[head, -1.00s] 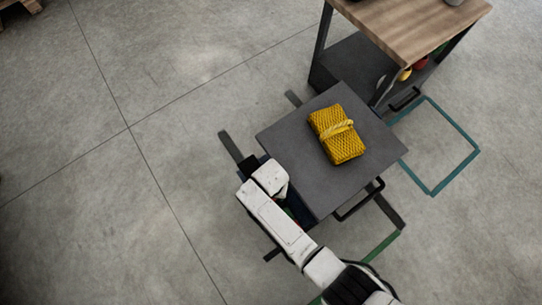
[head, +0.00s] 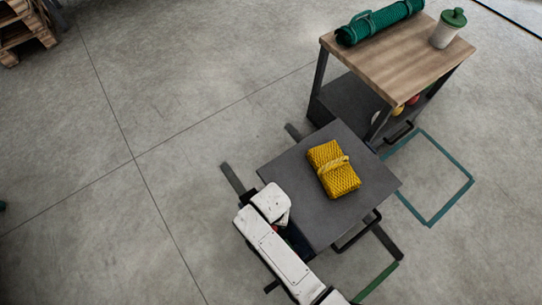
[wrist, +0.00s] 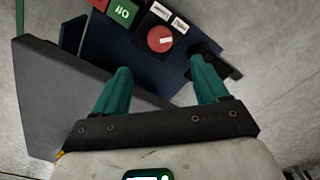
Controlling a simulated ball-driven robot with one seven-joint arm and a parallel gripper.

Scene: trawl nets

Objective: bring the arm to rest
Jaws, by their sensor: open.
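My white arm reaches in from the bottom of the head view and bends at the left edge of a dark grey platform (head: 300,205). In the wrist view my gripper (wrist: 165,85) shows two teal fingers spread apart with nothing between them. Beyond the fingers is a dark blue panel (wrist: 120,50) with a red round knob (wrist: 160,38). In the head view the fingers are hidden behind the arm's end.
A yellow folded net bundle (head: 333,170) lies on the platform. Behind it stands a wood-topped bench (head: 400,50) with a green roll (head: 380,20) and a lidded cup (head: 447,30). A teal floor outline (head: 432,178) lies right. Pallets (head: 25,28) stand far left. Floor at left is clear.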

